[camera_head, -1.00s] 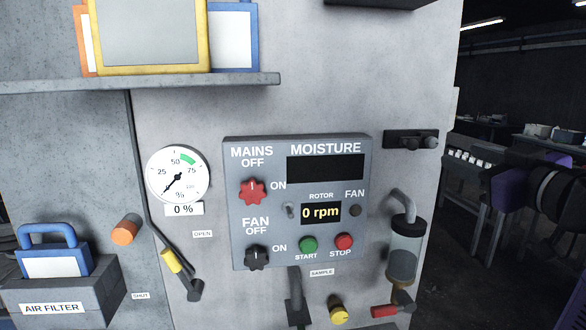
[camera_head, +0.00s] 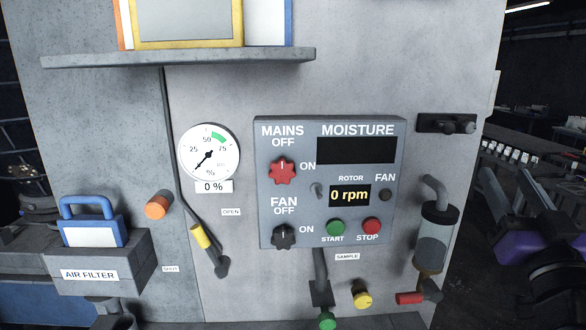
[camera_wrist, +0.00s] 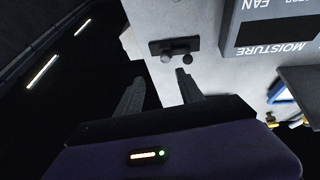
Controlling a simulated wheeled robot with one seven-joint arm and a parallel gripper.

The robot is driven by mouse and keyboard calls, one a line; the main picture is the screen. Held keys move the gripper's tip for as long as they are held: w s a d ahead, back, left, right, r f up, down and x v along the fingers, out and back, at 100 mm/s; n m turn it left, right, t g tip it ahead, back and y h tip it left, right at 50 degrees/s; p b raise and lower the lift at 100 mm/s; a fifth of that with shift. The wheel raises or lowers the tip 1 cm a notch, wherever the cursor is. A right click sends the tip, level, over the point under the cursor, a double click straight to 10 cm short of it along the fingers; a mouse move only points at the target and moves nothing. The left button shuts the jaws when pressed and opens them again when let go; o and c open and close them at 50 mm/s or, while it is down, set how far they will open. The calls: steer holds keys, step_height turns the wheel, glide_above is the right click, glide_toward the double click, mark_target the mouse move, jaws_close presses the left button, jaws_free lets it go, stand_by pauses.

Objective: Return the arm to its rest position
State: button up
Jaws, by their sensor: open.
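My gripper (camera_wrist: 160,90) shows in the wrist view with its two dark fingers apart, open and with nothing between them. Dark space lies beyond the left finger, and the grey machine wall lies beyond the right one. Part of my purple and black arm (camera_head: 556,250) shows at the right edge of the head view, to the right of the machine and apart from it. The fingers cannot be made out in the head view.
The control panel (camera_head: 332,222) reads 0 rpm; its moisture display is dark. A round gauge (camera_head: 208,152), an air filter box (camera_head: 95,272), a shelf (camera_head: 180,58), a sampling cylinder (camera_head: 433,240) and a dark bracket (camera_head: 446,124) stick out from the machine. A bench (camera_head: 520,155) stands behind.

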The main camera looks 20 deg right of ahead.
steer(key=s+a+f+n+y+b, duration=0.15)
steer(key=s+a+f, duration=0.25)
steer(key=a+f, duration=0.55)
steer(key=s+a+f+y, duration=0.3)
steer(key=s+a+f, duration=0.25)
steer(key=f, duration=0.75)
steer(key=s+a+f+n+g+y+b, duration=0.1)
steer(key=s+a+f+n+g+y, duration=0.1)
steer(key=s+a+f, duration=0.3)
steer(key=s+a+f+n+g+y, duration=0.2)
steer(key=s+a+f, duration=0.4)
steer(key=s+f, duration=0.4)
steer(key=s+g+y, duration=0.1)
steer(key=s, duration=0.1)
steer(key=shift+s+a+g+b, duration=0.2)
steer(key=shift+s+g+b, duration=0.1)
steer(key=shift+s+b, duration=0.05)
steer(key=shift+y, duration=0.25)
